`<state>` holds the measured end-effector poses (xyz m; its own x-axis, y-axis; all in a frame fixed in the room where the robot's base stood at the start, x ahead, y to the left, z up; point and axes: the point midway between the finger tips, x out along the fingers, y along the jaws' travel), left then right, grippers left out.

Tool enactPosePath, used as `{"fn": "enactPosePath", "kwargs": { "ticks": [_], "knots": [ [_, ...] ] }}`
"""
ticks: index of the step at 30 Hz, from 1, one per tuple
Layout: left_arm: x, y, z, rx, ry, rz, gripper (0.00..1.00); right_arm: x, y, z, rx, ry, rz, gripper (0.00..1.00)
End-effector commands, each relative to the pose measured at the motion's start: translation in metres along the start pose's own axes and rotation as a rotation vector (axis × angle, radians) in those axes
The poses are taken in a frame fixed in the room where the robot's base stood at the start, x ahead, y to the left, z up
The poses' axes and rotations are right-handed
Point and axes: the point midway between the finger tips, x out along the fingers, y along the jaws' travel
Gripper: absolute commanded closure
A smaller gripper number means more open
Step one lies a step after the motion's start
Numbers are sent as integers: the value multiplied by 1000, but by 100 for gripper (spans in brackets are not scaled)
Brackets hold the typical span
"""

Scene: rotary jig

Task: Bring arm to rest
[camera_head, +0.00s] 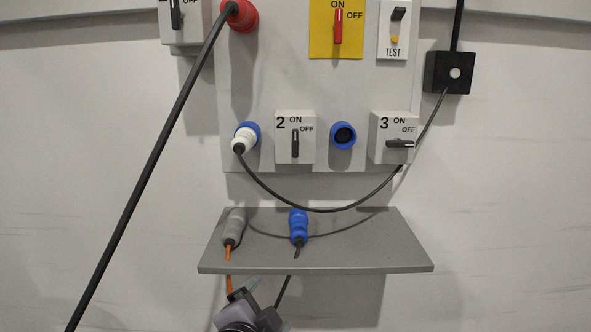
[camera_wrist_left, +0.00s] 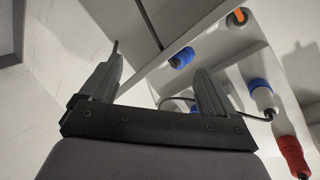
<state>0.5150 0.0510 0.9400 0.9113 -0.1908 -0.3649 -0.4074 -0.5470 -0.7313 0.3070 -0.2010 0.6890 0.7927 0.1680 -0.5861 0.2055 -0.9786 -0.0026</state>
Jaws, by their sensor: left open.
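My left gripper (camera_head: 256,298) is at the bottom of the head view, below and in front of the grey shelf. It is open, and nothing shows between its fingers. In the left wrist view its two dark fingers (camera_wrist_left: 156,92) stand apart, with the shelf and panel beyond them. My right gripper is in neither view.
The grey shelf (camera_head: 340,257) holds a grey plug (camera_head: 234,226) with an orange cable and a blue plug (camera_head: 298,226). Above it, a white plug (camera_head: 243,140) sits in a blue socket. A black cable (camera_head: 150,170) runs down left from the red plug (camera_head: 240,16).

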Motion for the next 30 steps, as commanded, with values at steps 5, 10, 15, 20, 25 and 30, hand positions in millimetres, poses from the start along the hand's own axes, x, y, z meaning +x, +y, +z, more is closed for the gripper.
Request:
{"fn": "enactPosePath", "kwargs": {
  "ticks": [5,10,15,20,25,30],
  "knots": [
    [-7,54,72,-236,-44,94,11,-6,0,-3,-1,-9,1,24],
    [-31,99,136,-457,-96,140,11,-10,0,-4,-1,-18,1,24],
    [-72,137,198,-664,-163,151,11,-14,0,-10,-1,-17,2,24],
    [-112,159,242,-810,-215,139,11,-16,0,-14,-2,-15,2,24],
    [-136,168,264,-886,-242,123,11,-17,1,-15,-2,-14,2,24],
    [-140,170,268,-903,-246,118,11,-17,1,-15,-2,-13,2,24]
  ]
}}
